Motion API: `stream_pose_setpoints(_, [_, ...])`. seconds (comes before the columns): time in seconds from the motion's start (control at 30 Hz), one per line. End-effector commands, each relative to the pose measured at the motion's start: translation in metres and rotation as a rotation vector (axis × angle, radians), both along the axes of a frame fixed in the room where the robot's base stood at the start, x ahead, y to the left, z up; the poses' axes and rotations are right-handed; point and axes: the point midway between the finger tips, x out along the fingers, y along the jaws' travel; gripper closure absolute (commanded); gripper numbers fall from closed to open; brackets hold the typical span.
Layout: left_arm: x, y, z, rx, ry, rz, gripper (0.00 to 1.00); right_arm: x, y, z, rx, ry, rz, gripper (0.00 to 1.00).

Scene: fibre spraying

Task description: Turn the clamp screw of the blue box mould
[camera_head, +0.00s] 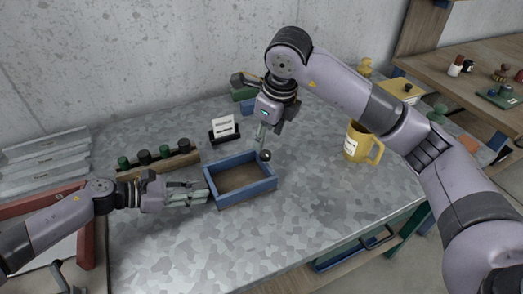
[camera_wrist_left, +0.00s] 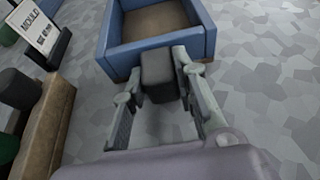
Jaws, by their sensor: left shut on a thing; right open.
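The blue box mould (camera_head: 240,195), an open rectangular frame with a brown floor, stands on the metal table. A dark round knob (camera_head: 265,155), which looks like its clamp screw, is at its far right corner. My left gripper (camera_head: 196,193) is at the mould's left wall. In the left wrist view my left gripper (camera_wrist_left: 160,88) is shut on a dark grey block (camera_wrist_left: 157,68) against the blue wall (camera_wrist_left: 165,43). My right gripper (camera_head: 263,138) is open, pointing down just above the knob. Whether its fingertips touch the knob I cannot tell.
A wooden rack (camera_head: 158,163) with several dark and green knobs stands behind the left arm. A small sign (camera_head: 224,128) stands behind the mould. A yellow mug (camera_head: 358,142) is to the right. The table front right of the mould is clear.

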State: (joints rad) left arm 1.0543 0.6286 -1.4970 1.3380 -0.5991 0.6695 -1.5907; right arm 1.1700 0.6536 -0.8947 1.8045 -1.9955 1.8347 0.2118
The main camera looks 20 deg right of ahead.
Motion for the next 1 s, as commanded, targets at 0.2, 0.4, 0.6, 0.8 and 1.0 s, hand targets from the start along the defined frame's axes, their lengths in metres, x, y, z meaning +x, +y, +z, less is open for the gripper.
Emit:
stream_pose_setpoints(0.2, [-0.001, 0.000, -0.001, 0.002, -0.001, -0.003, 1.00, 0.010, 0.000, 0.003, -0.108, 0.041, 0.390, 0.53])
stream_pose_setpoints(0.4, [-0.001, 0.000, -0.001, 0.002, -0.001, -0.003, 1.00, 0.018, -0.001, 0.007, -0.185, 0.079, 0.757, 0.53])
stream_pose_setpoints(0.6, [-0.001, 0.000, -0.001, 0.002, -0.001, -0.003, 1.00, 0.025, -0.003, 0.014, -0.237, 0.109, 1.122, 0.53])
stream_pose_setpoints(0.8, [-0.001, 0.000, -0.001, 0.002, -0.001, -0.003, 1.00, 0.032, -0.006, 0.022, -0.268, 0.127, 1.464, 0.53])
stream_pose_setpoints(1.0, [-0.001, 0.000, -0.002, 0.003, -0.001, -0.003, 1.00, 0.036, -0.008, 0.027, -0.277, 0.129, 1.691, 0.53])
